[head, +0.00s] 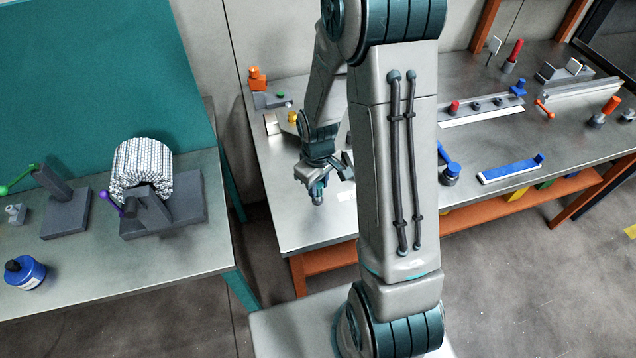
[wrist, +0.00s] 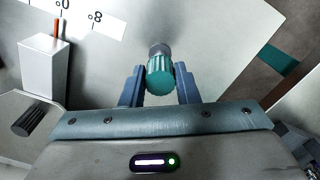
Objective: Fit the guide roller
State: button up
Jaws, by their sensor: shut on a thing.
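My gripper (wrist: 160,73) is shut on a short cylinder (wrist: 160,80) with a ribbed teal end and a grey far part. It sits between the two blue-grey fingers in the wrist view; I take it to be the guide roller. In the head view, my gripper (head: 318,186) points down over the near left part of the metal bench (head: 290,225). The roller is small and partly hidden there. I cannot tell from the frames whether it touches the bench. The place where it fits is not clear in either view.
The back bench holds a long rail (head: 568,92), a blue bar (head: 510,170) and red and orange knobs. The left table holds a mesh roll (head: 142,165), dark fixtures and a blue bottle (head: 25,273). The wrist view shows a white block (wrist: 45,67) at left.

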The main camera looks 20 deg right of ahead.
jog(key=shift+f+b, duration=1.5)
jog(key=shift+f, duration=0.25)
jog(key=o, duration=1)
jog(key=shift+o, duration=0.2)
jog(key=shift+r, duration=0.15)
notch_tip(320, 180, up, 14)
jog(key=shift+f, duration=0.25)
jog(key=s+r+m+t, duration=0.3)
jog(key=s+r+m, duration=0.3)
jog(key=s, duration=0.8)
notch_tip(320, 180, up, 3)
jog(key=shift+r, duration=0.15)
